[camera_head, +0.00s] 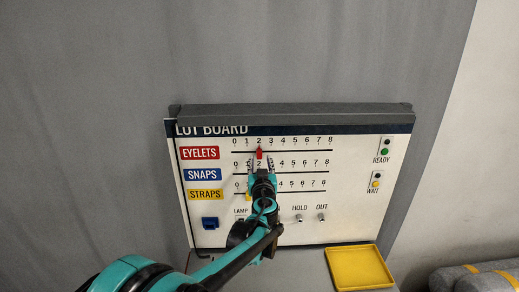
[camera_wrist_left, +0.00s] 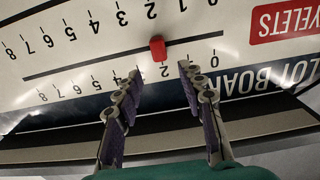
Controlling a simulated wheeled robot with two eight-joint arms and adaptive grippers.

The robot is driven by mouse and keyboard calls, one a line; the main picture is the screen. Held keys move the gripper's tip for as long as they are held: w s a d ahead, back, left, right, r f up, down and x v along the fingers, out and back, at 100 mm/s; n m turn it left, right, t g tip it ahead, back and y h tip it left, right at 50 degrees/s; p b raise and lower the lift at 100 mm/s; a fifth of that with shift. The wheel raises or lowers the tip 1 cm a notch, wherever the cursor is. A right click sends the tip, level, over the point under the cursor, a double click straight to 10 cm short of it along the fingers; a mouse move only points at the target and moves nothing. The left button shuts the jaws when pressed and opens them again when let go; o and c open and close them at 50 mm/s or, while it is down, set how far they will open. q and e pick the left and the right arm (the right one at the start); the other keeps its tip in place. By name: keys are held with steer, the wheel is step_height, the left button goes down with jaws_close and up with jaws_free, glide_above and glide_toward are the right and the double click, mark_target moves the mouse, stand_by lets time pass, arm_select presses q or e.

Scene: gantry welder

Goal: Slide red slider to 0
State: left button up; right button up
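The red slider (camera_head: 259,154) is on the EYELETS scale, the top track of the board, at about the 2 mark. In the left wrist view the picture is upside down, and the red slider (camera_wrist_left: 158,48) shows on its dark track with the 0 end to the right. My left gripper (camera_head: 262,164) is in front of the board just below the slider. In the wrist view its two fingers (camera_wrist_left: 160,72) are spread, one on each side of the slider's position, with clear gaps to it. I cannot tell how far the tips are from the board. My right gripper is not in view.
The SNAPS (camera_head: 200,174) and STRAPS (camera_head: 205,195) rows lie below, partly hidden by my left arm. A yellow slider (camera_head: 249,197) shows beside the gripper. Lamps and switches are on the board's right and bottom. A yellow tray (camera_head: 358,267) lies at lower right.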

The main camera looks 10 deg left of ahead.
mark_target(260, 152)
arm_select(q)
steer(key=w, duration=0.3)
steer(key=w+a+p, duration=0.1)
steer(key=w, duration=0.2)
steer(key=shift+a, duration=0.15)
jaws_close()
steer(key=a, duration=0.3)
steer(key=s+a+b, duration=0.1)
steer(key=a, duration=0.2)
steer(key=a+b, duration=0.1)
steer(key=a, duration=0.2)
steer(key=shift+s+a, duration=0.15)
steer(key=shift+s, duration=0.25)
